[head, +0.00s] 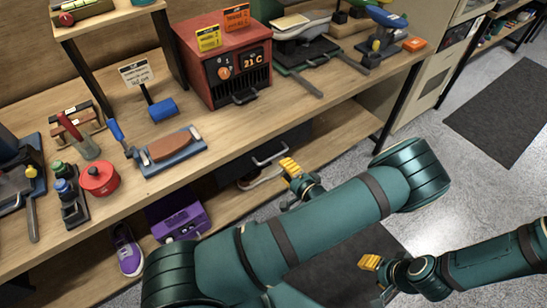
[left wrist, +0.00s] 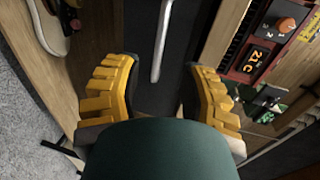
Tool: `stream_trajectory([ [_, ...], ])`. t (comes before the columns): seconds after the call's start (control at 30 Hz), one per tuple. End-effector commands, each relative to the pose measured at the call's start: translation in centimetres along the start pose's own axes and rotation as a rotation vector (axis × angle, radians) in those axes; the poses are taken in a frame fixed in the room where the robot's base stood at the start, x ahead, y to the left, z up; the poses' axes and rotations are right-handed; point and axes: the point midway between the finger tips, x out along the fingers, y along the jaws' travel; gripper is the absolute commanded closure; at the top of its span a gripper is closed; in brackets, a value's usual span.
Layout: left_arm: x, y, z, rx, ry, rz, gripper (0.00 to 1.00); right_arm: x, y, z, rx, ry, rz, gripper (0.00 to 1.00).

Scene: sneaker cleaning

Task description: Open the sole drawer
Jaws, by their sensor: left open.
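The sole drawer (head: 293,143) is a dark box under the workbench top, with a silver bar handle (head: 269,154). It looks shut. My left gripper (head: 293,170) is just in front of it, to the lower right of the handle. In the left wrist view the yellow fingers of my left gripper (left wrist: 162,70) are spread apart, and the handle (left wrist: 162,38) lies between them, touching neither as far as I can see. My right gripper (head: 376,278) is low at the right, away from the bench; its finger opening is unclear.
A red heater box (head: 222,75) with a display stands on the bench (head: 235,138) above the drawer. A purple case (head: 180,222) and purple sneaker (head: 127,250) are on the lower shelf. Another shoe (head: 258,180) is below the drawer. The floor (head: 465,165) at the right is clear.

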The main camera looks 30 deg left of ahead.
Motion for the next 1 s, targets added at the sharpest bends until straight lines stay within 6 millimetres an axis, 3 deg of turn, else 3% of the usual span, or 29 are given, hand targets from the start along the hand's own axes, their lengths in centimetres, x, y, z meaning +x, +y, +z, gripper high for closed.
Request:
stream_trajectory([
  [0.2, 4.3, 0.1, 0.1, -0.001, -0.003, 0.001, 0.59, 0.6, 0.2, -0.1, 0.000, 0.003, 0.000, 0.53],
  [0.4, 6.9, 0.1, 0.0, 0.000, -0.001, 0.001, 0.59, 0.9, 0.3, -0.1, 0.000, 0.005, 0.000, 0.53],
  [0.87, 7.9, 0.0, 0.0, -0.001, 0.000, 0.001, 0.56, 0.9, 0.4, -0.1, -0.001, 0.006, 0.000, 0.53],
  [0.9, 7.9, 0.0, 0.0, 0.000, 0.000, 0.001, 0.70, 0.9, 0.4, -0.1, -0.001, 0.006, 0.000, 0.53],
  [1.0, 7.9, 0.0, 0.0, 0.000, 0.000, 0.001, 1.00, 0.9, 0.4, -0.1, -0.001, 0.006, 0.000, 0.53],
])
